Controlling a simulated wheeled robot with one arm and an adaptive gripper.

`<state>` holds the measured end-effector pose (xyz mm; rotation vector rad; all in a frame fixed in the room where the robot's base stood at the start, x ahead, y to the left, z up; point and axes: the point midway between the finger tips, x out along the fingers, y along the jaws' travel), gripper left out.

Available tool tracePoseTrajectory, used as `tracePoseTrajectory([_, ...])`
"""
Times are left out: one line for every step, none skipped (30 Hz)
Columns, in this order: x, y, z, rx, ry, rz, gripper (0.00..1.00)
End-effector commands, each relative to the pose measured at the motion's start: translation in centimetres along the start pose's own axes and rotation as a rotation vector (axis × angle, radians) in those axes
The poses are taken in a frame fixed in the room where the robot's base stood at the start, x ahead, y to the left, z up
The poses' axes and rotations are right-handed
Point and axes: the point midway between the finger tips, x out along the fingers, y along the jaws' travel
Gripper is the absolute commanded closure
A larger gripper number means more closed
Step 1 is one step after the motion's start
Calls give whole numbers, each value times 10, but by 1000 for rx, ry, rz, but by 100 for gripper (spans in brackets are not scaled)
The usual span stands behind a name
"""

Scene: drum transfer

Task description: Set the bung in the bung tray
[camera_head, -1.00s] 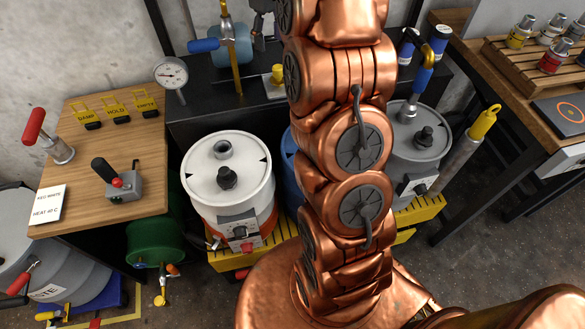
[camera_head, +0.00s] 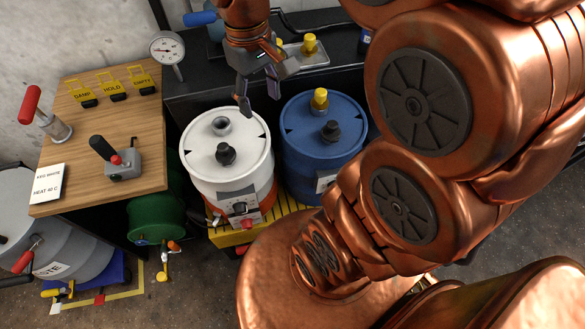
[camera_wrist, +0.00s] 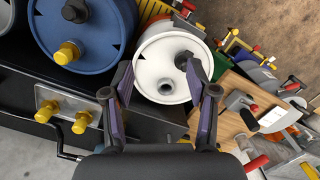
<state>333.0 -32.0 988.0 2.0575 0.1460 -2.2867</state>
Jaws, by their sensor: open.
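The bung tray (camera_head: 318,58) is a pale metal plate on the black bench. Two yellow bungs stand on it in the wrist view, one to the left (camera_wrist: 46,107) and one to the right (camera_wrist: 80,125). A third yellow bung (camera_head: 320,98) sits in the blue drum's lid. The white drum (camera_head: 205,155) has an uncovered round opening (camera_head: 221,126) and a black cap. My gripper (camera_head: 261,101) is open and empty, pointing down above the white drum's back right edge. In the wrist view, my gripper (camera_wrist: 158,65) has its fingers apart, with the opening between them.
The blue drum (camera_head: 300,140) stands right of the white drum. A wooden table (camera_head: 145,100) with a lever box, labelled yellow tags and a card is at left. A pressure gauge (camera_head: 167,47) rises beside the bench. My arm hides the right side.

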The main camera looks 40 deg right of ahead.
Motion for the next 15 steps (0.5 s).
tracePoseTrajectory([4, -6, 13, 6, -3, 2, 42])
tracePoseTrajectory([7, -10, 20, 12, -6, 3, 42])
tracePoseTrajectory([12, -14, 31, 18, -11, 3, 42])
tracePoseTrajectory([15, -18, 38, 25, -14, 4, 42])
tracePoseTrajectory([18, -20, 46, 31, -16, 5, 42])
tracePoseTrajectory([23, -24, 56, 40, -22, 6, 42])
tracePoseTrajectory([28, -27, 64, 46, -27, 6, 42])
tracePoseTrajectory([31, -30, 72, 51, -29, 7, 42])
tracePoseTrajectory([35, -33, 80, 61, -31, 8, 42])
tracePoseTrajectory([39, -35, 87, 66, -35, 9, 42])
tracePoseTrajectory([43, -36, 94, 73, -39, 10, 42])
tracePoseTrajectory([47, -39, 102, 80, -41, 11, 42])
tracePoseTrajectory([50, -40, 107, 85, -41, 12, 42])
tracePoseTrajectory([53, -41, 111, 89, -41, 13, 42])
tracePoseTrajectory([56, -42, 117, 96, -45, 13, 42])
